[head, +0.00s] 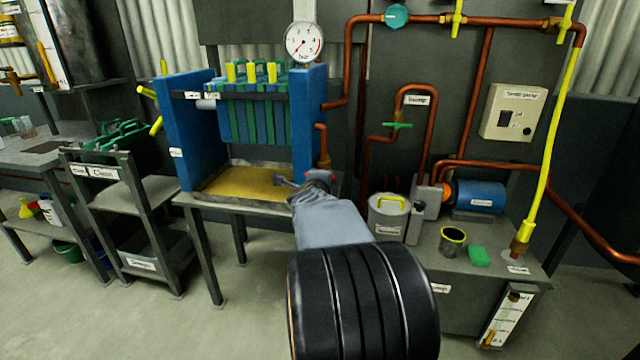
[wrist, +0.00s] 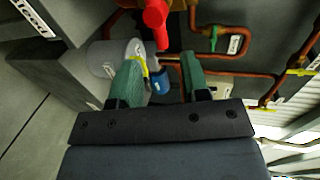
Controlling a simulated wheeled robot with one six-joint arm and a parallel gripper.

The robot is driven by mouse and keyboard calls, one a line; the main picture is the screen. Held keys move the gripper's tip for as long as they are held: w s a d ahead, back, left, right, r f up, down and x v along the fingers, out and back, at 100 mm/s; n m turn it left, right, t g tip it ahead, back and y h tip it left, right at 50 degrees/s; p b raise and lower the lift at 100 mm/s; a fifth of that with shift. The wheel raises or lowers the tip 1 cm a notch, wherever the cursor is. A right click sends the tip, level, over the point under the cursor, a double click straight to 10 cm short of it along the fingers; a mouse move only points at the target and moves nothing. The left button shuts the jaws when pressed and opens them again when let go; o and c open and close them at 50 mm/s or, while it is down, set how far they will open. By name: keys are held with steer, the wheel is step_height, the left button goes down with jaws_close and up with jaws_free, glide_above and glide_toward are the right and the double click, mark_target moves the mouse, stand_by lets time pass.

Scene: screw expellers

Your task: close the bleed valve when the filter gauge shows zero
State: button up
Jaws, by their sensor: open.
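The filter gauge (head: 305,42) is a white round dial above the blue filter press (head: 260,115). Its needle seems to point to the lower left, near the low end, but the exact reading is too small to tell. A red valve handle (wrist: 155,16) on a brass body shows at the top of the wrist view; I take it for the bleed valve. In the head view red (head: 319,175) shows below the brass fitting, partly hidden by my wrist. My gripper (wrist: 160,75) is open and empty, its green-padded fingers apart, with the handle beyond the fingertips.
A yellowish tray (head: 248,184) lies under the press. Copper pipes (head: 430,112) run along the wall to the right. A lidded grey pot (head: 387,215), a blue motor (head: 478,196) and a dark cup (head: 452,242) stand on the right bench. A shelf cart (head: 128,192) stands left.

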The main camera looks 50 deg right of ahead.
steer(key=p+v, duration=0.2)
steer(key=v, duration=0.4)
steer(key=shift+a+r, duration=0.1)
steer(key=shift+r, duration=0.05)
stand_by(0.4)
steer(key=w+a+r+n+t+y+p, duration=0.25)
steer(key=a+r+n+y+p, duration=0.25)
steer(key=a+r+n+p, duration=0.3)
steer(key=w+a+r+n+t+y+p, duration=0.1)
steer(key=w+a+r+n+y+p, duration=0.3)
steer(key=a+n+p, duration=0.45)
steer(key=s+a+r+n+g+y+p, duration=0.3)
steer(key=s+a+r+n+g+p, duration=0.5)
steer(key=s+a+n+p, duration=0.5)
steer(key=s+r+p, duration=0.1)
steer(key=p, duration=0.3)
steer(key=shift+s+a+r+y, duration=0.15)
steer(key=shift+a+r+y, duration=0.2)
steer(key=shift+r+y, duration=0.05)
